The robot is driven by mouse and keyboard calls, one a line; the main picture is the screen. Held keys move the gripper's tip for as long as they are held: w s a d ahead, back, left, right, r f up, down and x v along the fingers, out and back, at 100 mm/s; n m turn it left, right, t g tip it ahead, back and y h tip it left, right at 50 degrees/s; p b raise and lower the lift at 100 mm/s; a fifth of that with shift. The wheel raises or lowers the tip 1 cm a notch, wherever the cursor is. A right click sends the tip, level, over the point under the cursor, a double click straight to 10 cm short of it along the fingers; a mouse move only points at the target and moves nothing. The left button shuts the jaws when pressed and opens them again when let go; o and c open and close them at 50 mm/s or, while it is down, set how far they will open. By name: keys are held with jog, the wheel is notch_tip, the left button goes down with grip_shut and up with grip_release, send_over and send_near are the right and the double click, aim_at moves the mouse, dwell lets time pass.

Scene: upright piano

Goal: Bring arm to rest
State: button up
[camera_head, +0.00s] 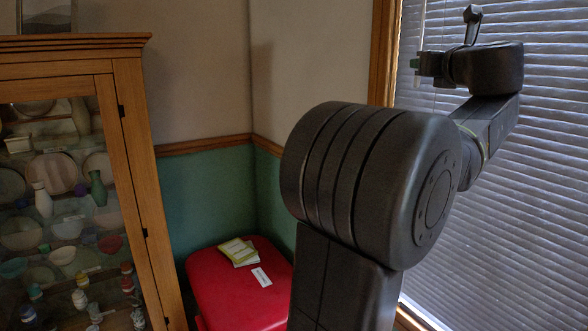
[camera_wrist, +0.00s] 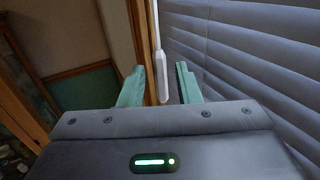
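My gripper (camera_wrist: 161,82) is open in the wrist view, with its two green fingers apart and nothing held between them. In the head view, my gripper (camera_head: 415,66) is small at the upper right, raised in front of the window blind and pointing left. My dark arm is bent, with a large joint in the middle of the head view. A pale hanging rod (camera_wrist: 162,75) shows in the gap between the fingers; I cannot tell how far beyond them it is.
The window blind (camera_head: 540,190) is close on the right, beside a wooden window frame (camera_head: 384,50). A glass-front cabinet (camera_head: 135,150) with dishes stands at left. A red seat (camera_head: 220,296) in the corner holds booklets (camera_head: 238,251) and a white card (camera_head: 261,277).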

jog(key=shift+w+a, duration=0.15)
jog(key=shift+w, duration=1.75)
jog(key=shift+s, duration=0.1)
